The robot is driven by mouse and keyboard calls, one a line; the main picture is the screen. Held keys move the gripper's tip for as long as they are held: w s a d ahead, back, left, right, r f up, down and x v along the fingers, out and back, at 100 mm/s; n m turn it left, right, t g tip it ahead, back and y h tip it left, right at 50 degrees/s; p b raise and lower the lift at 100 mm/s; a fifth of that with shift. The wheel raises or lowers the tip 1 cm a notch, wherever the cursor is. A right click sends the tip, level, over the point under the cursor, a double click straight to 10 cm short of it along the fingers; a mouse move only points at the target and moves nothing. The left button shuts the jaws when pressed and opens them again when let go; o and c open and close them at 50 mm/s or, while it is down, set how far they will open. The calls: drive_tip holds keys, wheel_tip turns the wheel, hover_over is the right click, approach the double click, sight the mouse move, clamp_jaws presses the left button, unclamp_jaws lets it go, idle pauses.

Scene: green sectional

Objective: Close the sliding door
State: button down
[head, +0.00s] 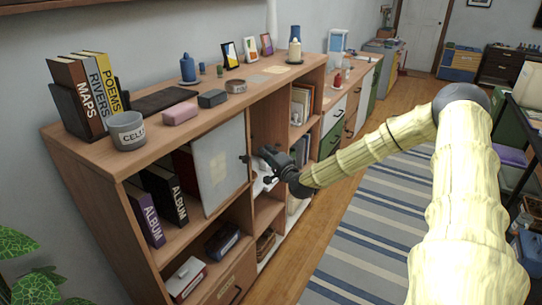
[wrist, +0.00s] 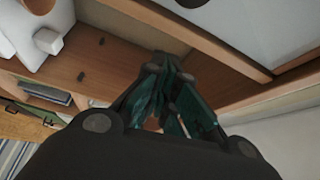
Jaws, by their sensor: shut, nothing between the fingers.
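The sliding door is a pale grey-white panel (head: 221,165) in the upper row of the long wooden shelf unit. It stands between an open compartment with albums on its left and an open compartment on its right. My gripper (head: 266,153) is at the front of the right-hand compartment, just right of the door's right edge. Whether it touches the door cannot be told. In the wrist view my gripper (wrist: 158,68) shows dark fingers brought together, with nothing between them. A pale panel (wrist: 245,28) at the upper right there may be the door.
Black and purple albums (head: 165,192) stand in the left compartment. The unit's top (head: 190,115) carries books, a grey pot (head: 127,131), small boxes and candles. Lower shelves hold a few boxes. A striped rug (head: 365,225) and open floor lie in front.

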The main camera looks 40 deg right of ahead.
drive_tip(key=a, duration=0.2)
drive_tip(key=a+p, duration=0.1)
drive_tip(key=shift+s+a+f, duration=0.15)
drive_tip(key=shift+a+f, duration=0.1)
drive_tip(key=shift+a, duration=0.15)
